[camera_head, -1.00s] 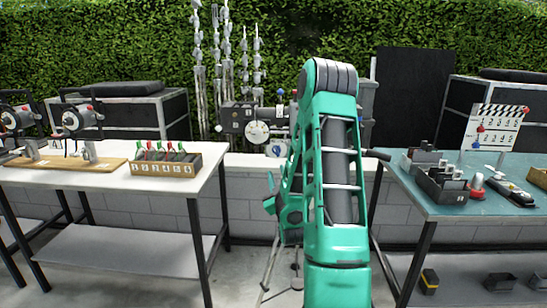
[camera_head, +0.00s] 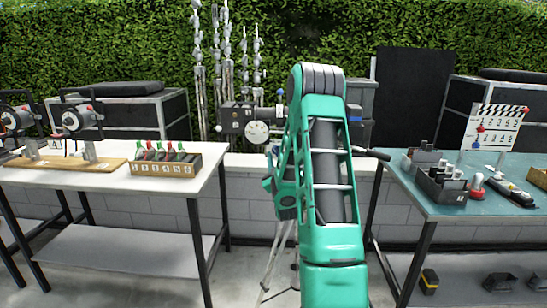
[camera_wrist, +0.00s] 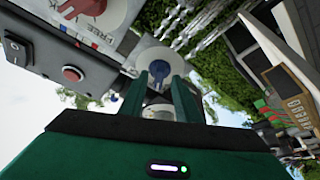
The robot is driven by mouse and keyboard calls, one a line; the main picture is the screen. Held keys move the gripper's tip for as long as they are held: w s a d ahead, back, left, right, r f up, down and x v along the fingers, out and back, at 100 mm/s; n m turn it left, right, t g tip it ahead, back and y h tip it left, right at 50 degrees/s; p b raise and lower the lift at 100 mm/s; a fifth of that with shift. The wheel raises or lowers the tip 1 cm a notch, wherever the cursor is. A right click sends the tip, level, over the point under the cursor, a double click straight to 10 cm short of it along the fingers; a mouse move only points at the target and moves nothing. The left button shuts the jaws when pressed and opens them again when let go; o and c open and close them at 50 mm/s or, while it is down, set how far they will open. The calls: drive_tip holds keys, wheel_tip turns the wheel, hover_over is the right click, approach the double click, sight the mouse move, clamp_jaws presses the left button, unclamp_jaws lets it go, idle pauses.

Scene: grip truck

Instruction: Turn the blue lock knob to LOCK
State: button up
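In the wrist view, a blue knob (camera_wrist: 159,66) sits on a round pale disc (camera_wrist: 176,58) just beyond my fingertips. My gripper (camera_wrist: 161,78) is open, with its two green fingers apart. The knob shows in the gap between the tips; whether either finger touches it I cannot tell. The disc's lock markings are not legible to me. In the head view my own arm hides my gripper and the knob. The grey camera head (camera_head: 238,116) with a white dial (camera_head: 257,132) shows left of my arm.
In the wrist view, a plate with a red pointer dial (camera_wrist: 90,8) and a dark box with a red button (camera_wrist: 73,74) lie close on the left. The white-topped table (camera_head: 110,180) is left, the teal-topped table (camera_head: 430,207) right. Tripod legs (camera_head: 275,262) stand below.

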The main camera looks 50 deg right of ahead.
drive_tip(key=shift+w+d+r, duration=0.1)
drive_tip(key=shift+w+d, duration=0.15)
drive_tip(key=shift+c, duration=0.6)
